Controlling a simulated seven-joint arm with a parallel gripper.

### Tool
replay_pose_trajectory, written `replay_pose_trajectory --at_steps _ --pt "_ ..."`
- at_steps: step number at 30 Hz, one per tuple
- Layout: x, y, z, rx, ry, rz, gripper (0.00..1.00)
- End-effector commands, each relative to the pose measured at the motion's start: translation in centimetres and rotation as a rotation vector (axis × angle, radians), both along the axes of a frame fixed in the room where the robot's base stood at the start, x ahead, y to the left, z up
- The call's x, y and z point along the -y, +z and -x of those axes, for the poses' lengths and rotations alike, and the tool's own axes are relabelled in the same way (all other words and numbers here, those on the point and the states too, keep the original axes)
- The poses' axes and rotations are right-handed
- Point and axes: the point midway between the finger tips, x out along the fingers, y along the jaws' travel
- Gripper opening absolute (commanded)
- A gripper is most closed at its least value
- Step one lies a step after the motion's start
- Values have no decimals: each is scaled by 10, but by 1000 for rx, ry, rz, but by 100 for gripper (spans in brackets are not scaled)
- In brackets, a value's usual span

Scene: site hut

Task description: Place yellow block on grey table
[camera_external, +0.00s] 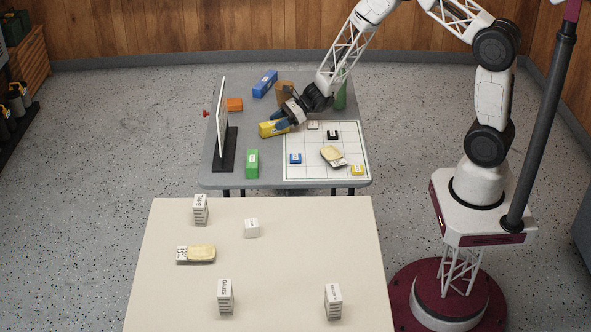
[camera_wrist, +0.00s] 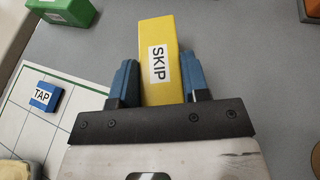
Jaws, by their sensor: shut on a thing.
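The yellow block (camera_external: 273,128), labelled SKIP, is between the blue fingers of my gripper (camera_external: 287,119). In the wrist view the yellow block (camera_wrist: 158,60) stands out ahead of the fingers, and my gripper (camera_wrist: 160,85) is shut on its sides. The grey table (camera_external: 192,168) is under the gripper, with the block over its middle, left of the white grid board. I cannot tell whether the block touches the table top.
A green block (camera_external: 252,163), an orange block (camera_external: 234,104) and a blue block (camera_external: 265,84) lie on the grey table. A white upright panel (camera_external: 222,115) stands at the left. The white grid board (camera_external: 310,170) holds small pieces. A cream table (camera_external: 285,280) is in front.

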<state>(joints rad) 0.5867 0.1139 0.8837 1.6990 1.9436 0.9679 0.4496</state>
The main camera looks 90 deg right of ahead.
Motion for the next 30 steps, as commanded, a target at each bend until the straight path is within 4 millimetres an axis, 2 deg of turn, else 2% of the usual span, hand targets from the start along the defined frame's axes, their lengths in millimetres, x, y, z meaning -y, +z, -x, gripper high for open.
replay_pose_trajectory --at_steps 8,9,14,24,30 --pt "0 -4 0 0 0 0 11" --pt "0 -4 0 0 0 0 47" --pt "0 -4 0 0 0 0 71" --pt "0 -3 1 0 0 0 72" --pt "5 1 10 1 -2 0 72"
